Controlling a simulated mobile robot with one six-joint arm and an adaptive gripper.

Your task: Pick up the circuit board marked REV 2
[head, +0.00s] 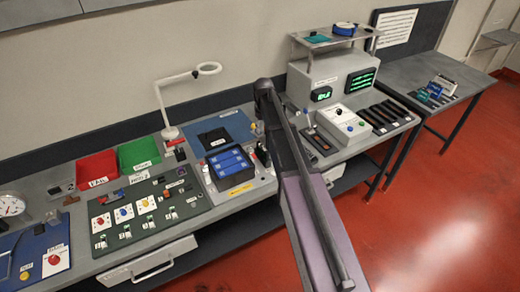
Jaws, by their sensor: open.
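Small green pieces with white labels, which may be circuit boards, lie in a row on a dark green mat (157,238) on the left bench; one is near the mat's left end (103,241). Board-like pieces (434,91) also stand in a rack on the far right bench. A flat green piece (318,38) lies on the raised shelf. No REV 2 marking can be read, so I cannot tell which board bears it. My arm (315,215) rises through the middle of the picture. My gripper is not clearly seen; it seems hidden behind the arm.
A red bin (96,168) and a green bin (138,152) stand behind the mat. A magnifier lamp (170,131), a dark case with blue blocks (229,165) and a grey tester (333,82) stand along the bench. A drawer (150,266) is pulled out. Red floor is clear at right.

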